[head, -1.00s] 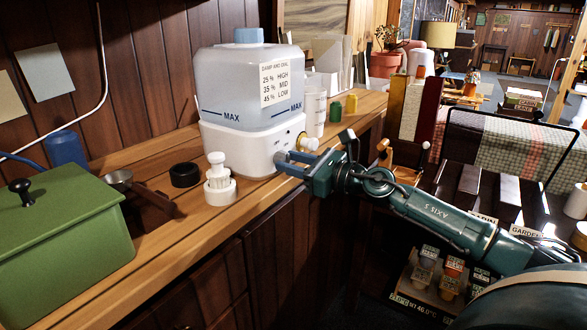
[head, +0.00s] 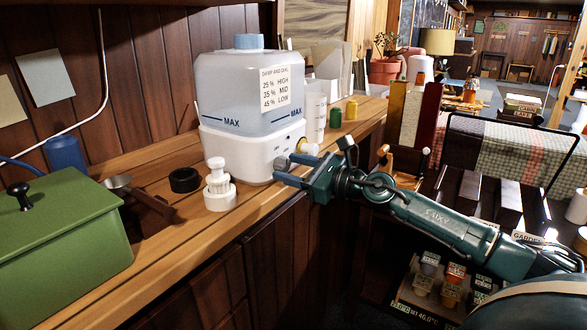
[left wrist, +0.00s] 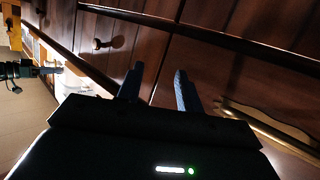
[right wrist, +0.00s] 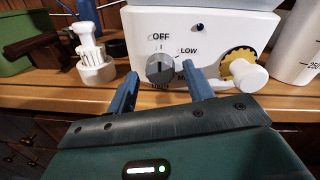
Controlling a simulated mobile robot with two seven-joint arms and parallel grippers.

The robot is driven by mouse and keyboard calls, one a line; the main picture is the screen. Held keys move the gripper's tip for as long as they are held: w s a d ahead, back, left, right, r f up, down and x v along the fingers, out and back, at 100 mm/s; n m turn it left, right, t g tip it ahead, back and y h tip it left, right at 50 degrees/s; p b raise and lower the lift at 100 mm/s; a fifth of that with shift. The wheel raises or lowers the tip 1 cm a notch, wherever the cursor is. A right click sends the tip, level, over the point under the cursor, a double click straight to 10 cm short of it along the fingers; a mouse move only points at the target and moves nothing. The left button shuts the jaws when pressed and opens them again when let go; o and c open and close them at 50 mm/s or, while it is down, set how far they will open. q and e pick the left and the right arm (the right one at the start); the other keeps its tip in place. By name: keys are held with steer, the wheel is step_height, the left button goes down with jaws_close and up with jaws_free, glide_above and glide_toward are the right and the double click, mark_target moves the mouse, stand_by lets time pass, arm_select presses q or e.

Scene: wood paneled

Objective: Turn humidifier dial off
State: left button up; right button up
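The white humidifier (head: 248,148) with a clear tank stands on the wooden counter. In the right wrist view its grey dial (right wrist: 160,69) is on the front face, with OFF printed above it and LOW, MID and HIGH running around its right side and below. I cannot clearly read its pointer. My right gripper (right wrist: 163,90) is open, its blue fingers to either side of and just short of the dial, with gaps on both sides. It also shows in the head view (head: 279,172). My left gripper (left wrist: 158,80) is open and empty, facing dark wooden cabinet fronts.
A white knob with a yellow ring (right wrist: 242,74) sits right of the dial, near the right finger. A white plunger-like piece (head: 218,186), a black ring (head: 184,180), a metal scoop (head: 140,198) and a green box (head: 62,240) stand left on the counter.

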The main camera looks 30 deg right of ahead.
arm_select(q)
steer(key=shift+d, duration=0.1)
arm_select(e)
steer(key=shift+s+d, duration=0.1)
steer(key=shift+s+d+f, duration=0.1)
steer(key=shift+s, duration=0.1)
steer(key=b+v, duration=0.2)
steer(key=v, duration=0.1)
steer(key=shift+s+d+f, duration=0.1)
steer(key=shift+s, duration=0.15)
glide_toward(287, 168)
steer(key=v, duration=0.4)
arm_select(q)
steer(key=shift+d+f+m, duration=0.25)
steer(key=shift+f+m, duration=0.05)
steer(key=shift+f, duration=0.55)
arm_select(e)
steer(key=shift+s+d+r, duration=0.2)
steer(key=shift+s+r, duration=0.05)
steer(key=shift+s, duration=0.15)
arm_select(q)
steer(key=shift+w, duration=0.1)
